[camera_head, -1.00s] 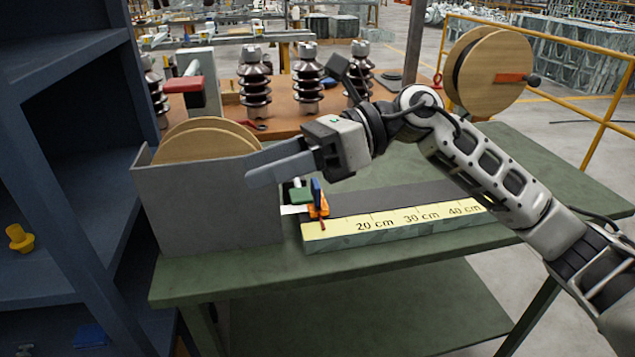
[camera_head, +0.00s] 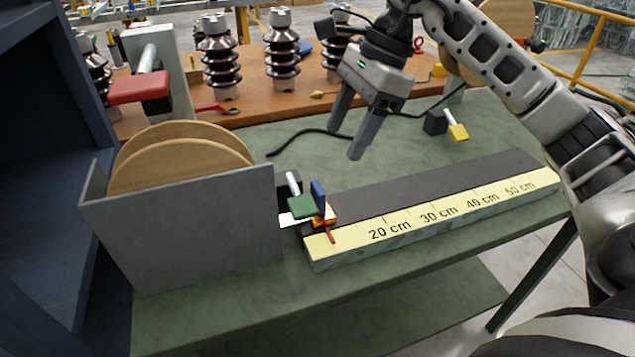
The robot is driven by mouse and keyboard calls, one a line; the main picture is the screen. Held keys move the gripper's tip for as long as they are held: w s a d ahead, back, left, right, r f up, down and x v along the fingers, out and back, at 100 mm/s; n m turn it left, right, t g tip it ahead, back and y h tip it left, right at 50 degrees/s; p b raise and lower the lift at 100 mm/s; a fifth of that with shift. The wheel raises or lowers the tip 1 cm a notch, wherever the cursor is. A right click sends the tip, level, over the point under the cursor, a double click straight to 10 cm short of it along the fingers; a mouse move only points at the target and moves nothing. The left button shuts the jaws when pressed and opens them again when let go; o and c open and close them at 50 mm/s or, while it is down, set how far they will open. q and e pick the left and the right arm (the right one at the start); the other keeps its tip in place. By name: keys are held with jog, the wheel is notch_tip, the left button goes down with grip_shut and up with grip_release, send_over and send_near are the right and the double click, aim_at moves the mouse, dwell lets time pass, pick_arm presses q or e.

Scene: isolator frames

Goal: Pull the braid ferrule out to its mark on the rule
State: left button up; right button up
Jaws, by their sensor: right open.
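The rule (camera_head: 440,207) is a yellow strip marked from 20 cm to 50 cm along the front of a long block with a dark top. At its left end sits a small orange piece (camera_head: 328,217), which looks like the ferrule, with a thin red pointer (camera_head: 330,236) over the strip. A blue tab (camera_head: 318,194) and a green-handled lever (camera_head: 301,206) stand against it and partly hide it. The braid itself is hard to make out. My right gripper (camera_head: 345,141) is open and empty, fingers down, above and behind the orange piece. My left gripper is not in view.
A grey box (camera_head: 190,235) with wooden reels (camera_head: 180,160) stands left of the rule. A red-handled lever (camera_head: 140,88) and several brown insulators (camera_head: 283,55) stand behind. A black cable (camera_head: 310,133) and a yellow-handled lever (camera_head: 457,131) lie behind the rule. The dark block top is clear.

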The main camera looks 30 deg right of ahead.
aim_at(321, 186)
pick_arm(q)
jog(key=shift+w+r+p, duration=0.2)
jog(key=shift+p, duration=0.1)
pick_arm(e)
jog(key=x, duration=1.1)
jog(key=shift+w+a+f, duration=0.1)
jog(key=shift+a, duration=0.05)
